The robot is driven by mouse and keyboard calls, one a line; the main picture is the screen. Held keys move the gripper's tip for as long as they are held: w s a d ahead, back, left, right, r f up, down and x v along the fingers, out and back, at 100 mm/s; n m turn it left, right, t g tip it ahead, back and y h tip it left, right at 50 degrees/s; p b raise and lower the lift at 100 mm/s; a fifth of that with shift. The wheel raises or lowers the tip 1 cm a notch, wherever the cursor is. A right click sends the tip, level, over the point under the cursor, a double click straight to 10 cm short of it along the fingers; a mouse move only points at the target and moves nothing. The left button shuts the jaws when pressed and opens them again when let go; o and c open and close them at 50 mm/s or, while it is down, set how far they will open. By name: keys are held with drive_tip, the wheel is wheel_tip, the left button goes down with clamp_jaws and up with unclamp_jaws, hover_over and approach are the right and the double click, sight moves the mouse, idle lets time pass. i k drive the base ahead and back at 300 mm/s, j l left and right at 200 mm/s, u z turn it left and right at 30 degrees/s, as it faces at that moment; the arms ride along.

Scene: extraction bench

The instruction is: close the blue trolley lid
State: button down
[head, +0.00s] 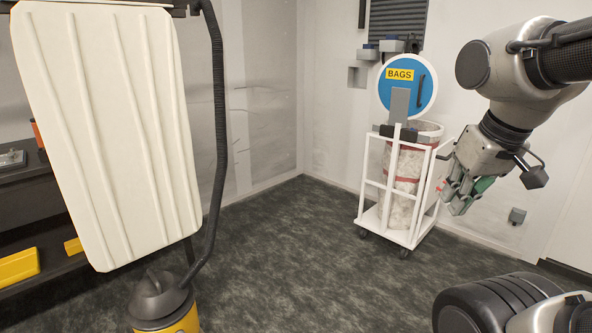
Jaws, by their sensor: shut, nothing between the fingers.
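The blue trolley lid (407,87) is a round blue disc with a white rim, a yellow BAGS label and a dark handle. It stands upright, raised above the back of the white-framed trolley (368,212). A pale bag or drum with red bands (405,165) stands inside the frame, its top uncovered. My gripper (451,210) is at the right, pointing down and left, in front of the trolley's right side in the picture. It is shut and holds nothing. Whether it touches the trolley frame is hard to tell.
A large cream ribbed panel (110,130) fills the left side. A black hose (220,120) runs down to a yellow and black vacuum (163,303). A dark shelf with yellow items (19,266) is at far left. Dark floor (285,250) between vacuum and trolley is clear.

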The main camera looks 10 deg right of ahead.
sight(407, 84)
drive_tip(key=i+l+z, duration=0.15)
drive_tip(key=i+z, duration=0.55)
drive_tip(key=z, duration=0.15)
drive_tip(key=i+l+u, duration=0.15)
drive_tip(key=i, duration=0.25)
drive_tip(key=i+l+u, duration=0.15)
drive_tip(key=i+l, duration=0.2)
